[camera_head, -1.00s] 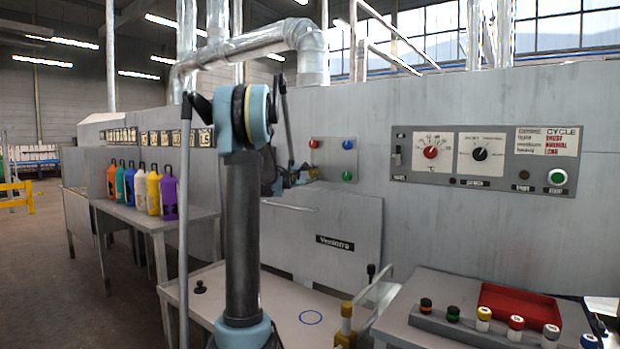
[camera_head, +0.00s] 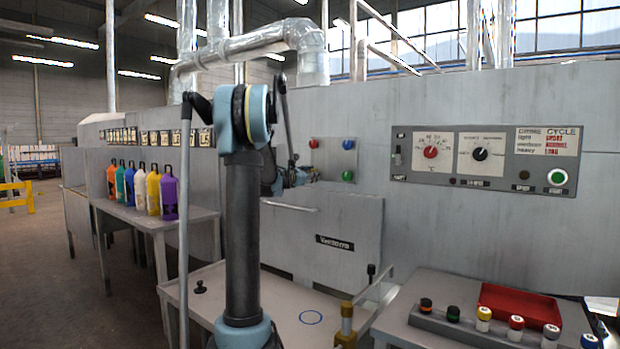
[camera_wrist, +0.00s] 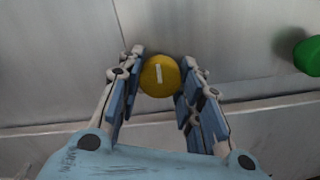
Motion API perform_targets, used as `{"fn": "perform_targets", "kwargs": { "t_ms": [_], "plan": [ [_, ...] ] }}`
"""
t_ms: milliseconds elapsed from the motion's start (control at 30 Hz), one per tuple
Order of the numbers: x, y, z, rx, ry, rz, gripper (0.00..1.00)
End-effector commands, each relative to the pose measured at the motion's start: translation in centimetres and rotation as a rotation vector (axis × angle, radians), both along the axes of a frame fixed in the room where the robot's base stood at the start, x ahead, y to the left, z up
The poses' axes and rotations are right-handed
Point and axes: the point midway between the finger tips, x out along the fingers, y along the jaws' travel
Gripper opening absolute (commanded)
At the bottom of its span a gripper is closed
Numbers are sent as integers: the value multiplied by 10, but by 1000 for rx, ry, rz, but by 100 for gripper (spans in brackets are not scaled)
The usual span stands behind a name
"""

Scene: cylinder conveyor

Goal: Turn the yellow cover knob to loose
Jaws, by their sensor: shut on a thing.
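The yellow cover knob (camera_wrist: 159,77) is round, with a pale bar mark that stands near upright, in the wrist view. It sits on the grey metal panel (camera_wrist: 220,45). My gripper (camera_wrist: 160,82) has its blue fingers on the left and right sides of the knob and is shut on it. In the head view the knob is hidden behind my arm. There the gripper (camera_head: 290,178) shows only in part, at the panel with the red, blue and green knobs.
A green knob (camera_wrist: 309,56) is right of my gripper. In the head view a red knob (camera_head: 313,143), a blue knob (camera_head: 348,144) and another view of the green knob (camera_head: 347,175) are close by. A ledge (camera_wrist: 260,106) runs below the knob.

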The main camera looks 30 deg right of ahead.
Motion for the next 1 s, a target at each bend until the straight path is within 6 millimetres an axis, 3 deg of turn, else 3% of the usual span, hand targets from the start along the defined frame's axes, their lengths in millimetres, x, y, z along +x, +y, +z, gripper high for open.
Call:
{"fn": "perform_targets", "kwargs": {
  "t_ms": [633,667,733,1000],
  "plan": [
    [0,2,-1,-18,46,3,9],
    [0,2,-1,-18,46,3,38],
    [0,1,-1,-18,47,3,53],
    [0,0,0,-18,47,0,54]
  ]
}}
